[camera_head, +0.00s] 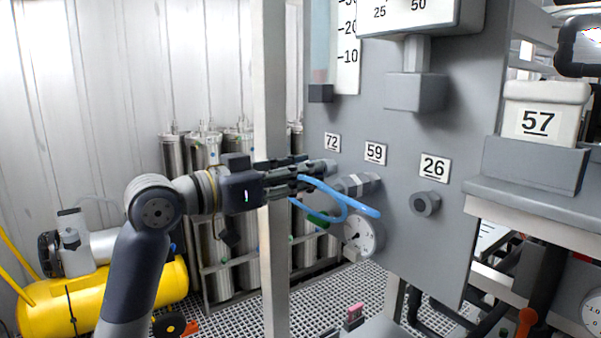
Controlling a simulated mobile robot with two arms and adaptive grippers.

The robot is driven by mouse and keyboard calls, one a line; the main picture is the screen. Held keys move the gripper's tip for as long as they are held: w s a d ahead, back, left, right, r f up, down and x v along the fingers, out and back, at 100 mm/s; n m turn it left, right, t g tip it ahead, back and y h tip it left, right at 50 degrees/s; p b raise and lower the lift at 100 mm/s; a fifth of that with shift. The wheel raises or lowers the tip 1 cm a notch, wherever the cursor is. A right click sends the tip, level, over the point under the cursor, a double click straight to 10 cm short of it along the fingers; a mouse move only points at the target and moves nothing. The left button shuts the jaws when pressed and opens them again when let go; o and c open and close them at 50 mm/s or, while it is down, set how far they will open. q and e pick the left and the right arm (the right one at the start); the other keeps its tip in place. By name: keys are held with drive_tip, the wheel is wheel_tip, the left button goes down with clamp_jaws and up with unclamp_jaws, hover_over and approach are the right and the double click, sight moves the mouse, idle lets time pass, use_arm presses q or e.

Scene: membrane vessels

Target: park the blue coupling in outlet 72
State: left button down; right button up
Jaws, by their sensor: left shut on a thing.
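My left gripper (292,178) comes in from the left and is shut on the blue coupling, whose body is mostly hidden by the fingers. A blue hose (350,199) runs from the fingertips down to the right, and another loop of it hangs below the gripper. The fingertips are at the grey panel just below the label 72 (332,142). A grey fitting (322,168) shows there, largely behind the fingers. I cannot tell whether the coupling is seated on outlet 72. My right gripper is not in view.
Outlet 59 (370,182), under its label, has a grey fitting sticking out close to the fingertips. Outlet 26 (425,204) is bare further right. A round gauge (364,236) sits below. A white post (273,100) stands behind my gripper. Box 57 (541,118) rests on a right-hand shelf.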

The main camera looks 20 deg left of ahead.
use_arm(q)
drive_tip(key=shift+w+d, duration=0.3)
drive_tip(key=shift+w, duration=0.1)
idle(0.5)
drive_tip(key=c, duration=1.2)
unclamp_jaws()
drive_tip(key=v, duration=1.2)
